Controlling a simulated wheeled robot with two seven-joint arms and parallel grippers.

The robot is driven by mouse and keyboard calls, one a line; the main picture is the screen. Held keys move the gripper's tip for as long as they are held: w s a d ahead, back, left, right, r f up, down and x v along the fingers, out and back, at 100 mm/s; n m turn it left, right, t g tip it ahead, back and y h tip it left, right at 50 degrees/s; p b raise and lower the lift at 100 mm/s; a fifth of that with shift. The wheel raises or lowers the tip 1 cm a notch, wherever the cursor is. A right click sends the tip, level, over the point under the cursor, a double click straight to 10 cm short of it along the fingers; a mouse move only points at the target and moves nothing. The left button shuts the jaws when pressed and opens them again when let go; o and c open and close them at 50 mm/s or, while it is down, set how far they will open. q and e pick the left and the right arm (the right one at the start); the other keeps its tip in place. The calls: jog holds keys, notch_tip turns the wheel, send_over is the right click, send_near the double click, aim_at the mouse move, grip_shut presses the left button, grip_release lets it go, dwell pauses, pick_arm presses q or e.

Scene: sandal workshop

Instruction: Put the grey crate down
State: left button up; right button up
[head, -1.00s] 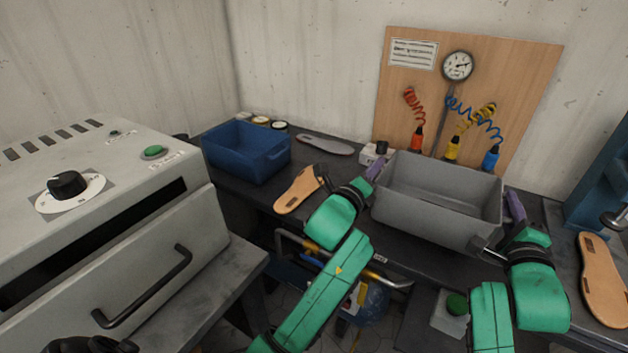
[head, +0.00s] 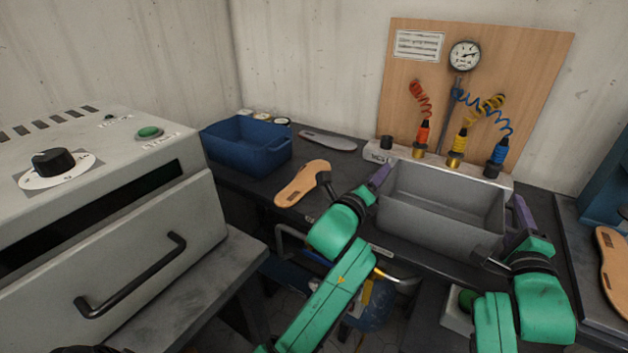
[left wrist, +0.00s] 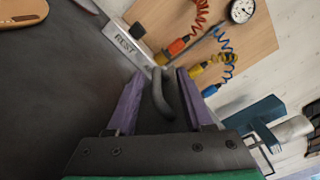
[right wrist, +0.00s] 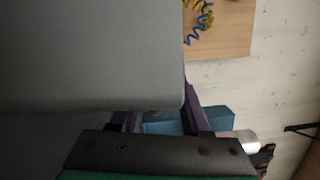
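The grey crate (head: 440,230) stands upright and empty on the dark workbench, in front of the tool rest. In the right wrist view its plain grey wall (right wrist: 90,55) fills the upper left. My left gripper (head: 380,175) is at the crate's left end. In the left wrist view its purple fingers (left wrist: 163,82) stand apart, with a dark grey curved bar between them. My right gripper (head: 520,212) is at the right end. In the right wrist view its fingers (right wrist: 160,110) are apart, with blue background between them. The crate's underside is hidden.
A blue crate (head: 235,160), a tan sole (head: 302,183) and a grey insole (head: 328,140) lie to the left. The tool rest (head: 400,153) and coiled-hose tools stand behind. Another sole (head: 612,265) is at right. A grey oven-like machine (head: 110,240) fills the left foreground.

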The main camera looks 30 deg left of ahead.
jog(key=shift+s, duration=0.1)
jog(key=s, duration=0.4)
jog(key=s+d, duration=0.1)
jog(key=s, duration=0.6)
jog(key=shift+s+d+f, duration=0.2)
jog(key=shift+s, duration=0.2)
pick_arm(q)
jog(key=s+a, duration=0.1)
jog(key=s, duration=1.1)
